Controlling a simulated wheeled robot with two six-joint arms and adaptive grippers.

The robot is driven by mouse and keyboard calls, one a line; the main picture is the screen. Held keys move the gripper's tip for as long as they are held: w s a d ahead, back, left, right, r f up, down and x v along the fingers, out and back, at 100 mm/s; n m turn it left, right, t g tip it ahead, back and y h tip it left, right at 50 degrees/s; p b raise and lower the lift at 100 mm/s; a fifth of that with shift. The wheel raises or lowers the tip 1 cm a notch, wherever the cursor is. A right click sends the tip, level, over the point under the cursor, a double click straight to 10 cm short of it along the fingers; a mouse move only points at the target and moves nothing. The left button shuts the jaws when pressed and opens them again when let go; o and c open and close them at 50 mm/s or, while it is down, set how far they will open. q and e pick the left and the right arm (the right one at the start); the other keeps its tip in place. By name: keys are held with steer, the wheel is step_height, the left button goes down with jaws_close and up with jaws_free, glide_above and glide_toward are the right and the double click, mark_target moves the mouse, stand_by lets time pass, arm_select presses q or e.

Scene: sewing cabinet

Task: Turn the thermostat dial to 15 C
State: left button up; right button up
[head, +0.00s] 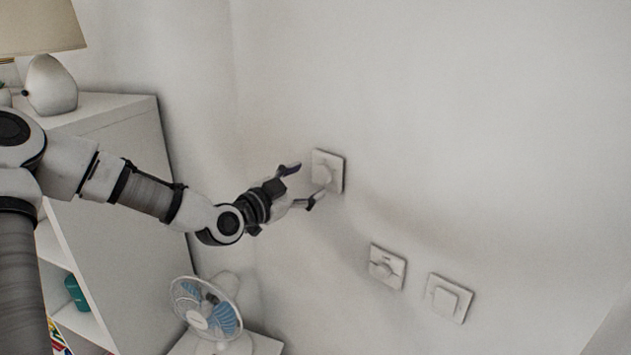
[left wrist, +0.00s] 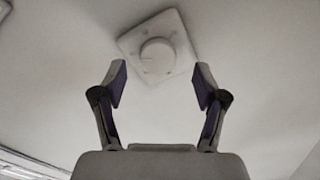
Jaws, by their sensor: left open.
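The thermostat is a square white plate (head: 335,161) on the wall with a round white dial (head: 322,173). In the left wrist view the plate (left wrist: 183,38) sits at the upper middle, slightly tilted in the picture, and the dial (left wrist: 157,56) lies near its centre. The dial's markings are too faint to read. My left gripper (head: 304,184) is open, its two fingers pointing at the thermostat. In the left wrist view its fingertips (left wrist: 160,84) are spread to either side below the dial, with nothing between them. My right gripper is not in view.
A fan (head: 207,307) stands below my left arm. A white shelf unit (head: 130,200) with a lamp (head: 50,85) is at the left.

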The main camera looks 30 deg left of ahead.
mark_target(320, 175)
arm_select(q)
steer(key=shift+w+d+r+p, duration=0.1)
steer(key=shift+w+d+p, duration=0.15)
steer(key=shift+w, duration=0.35)
steer(key=shift+w+d+r+p, duration=0.1)
steer(key=shift+w+d+p, duration=0.1)
steer(key=shift+w, duration=0.4)
steer(key=shift+w+f, duration=0.1)
steer(key=shift+w, duration=0.3)
steer(key=shift+a, duration=0.1)
steer(key=shift+s, duration=0.1)
steer(key=c, duration=1.2)
steer(key=shift+o, duration=0.2)
